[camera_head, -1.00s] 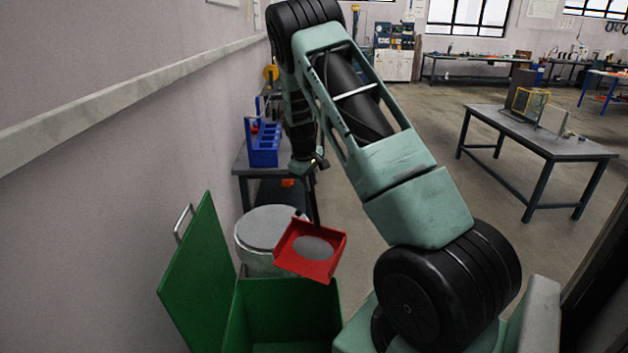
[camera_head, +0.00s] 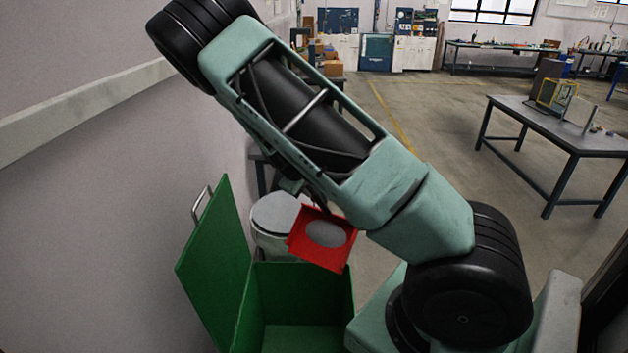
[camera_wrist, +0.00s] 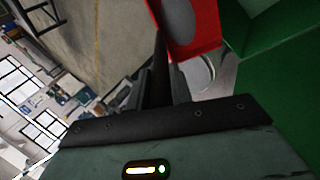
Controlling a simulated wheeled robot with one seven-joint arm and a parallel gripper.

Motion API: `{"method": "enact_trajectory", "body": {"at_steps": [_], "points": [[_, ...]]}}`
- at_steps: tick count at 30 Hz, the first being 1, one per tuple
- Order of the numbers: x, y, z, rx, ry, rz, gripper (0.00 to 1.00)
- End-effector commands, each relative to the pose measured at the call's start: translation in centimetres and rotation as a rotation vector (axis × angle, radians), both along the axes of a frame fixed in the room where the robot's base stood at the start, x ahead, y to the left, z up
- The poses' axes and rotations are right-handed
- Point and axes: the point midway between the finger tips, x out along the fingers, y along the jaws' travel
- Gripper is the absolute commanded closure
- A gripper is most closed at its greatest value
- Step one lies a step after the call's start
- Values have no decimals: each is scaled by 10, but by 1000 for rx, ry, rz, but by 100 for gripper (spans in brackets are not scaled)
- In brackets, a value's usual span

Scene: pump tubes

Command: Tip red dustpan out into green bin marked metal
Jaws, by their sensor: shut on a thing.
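My gripper is mostly hidden behind my arm in the head view. No metal mark shows on the bin.
A grey round drum (camera_head: 275,213) with a light lid stands just behind the bin. The wall runs along the left. A grey table (camera_head: 560,135) with items on it stands at the right. Open floor lies between.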

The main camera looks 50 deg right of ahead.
Motion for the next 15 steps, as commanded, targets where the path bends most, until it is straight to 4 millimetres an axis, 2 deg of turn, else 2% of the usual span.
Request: {"method": "enact_trajectory", "body": {"at_steps": [15], "points": [[-12,53,-29,-161,-35,5,100]]}}
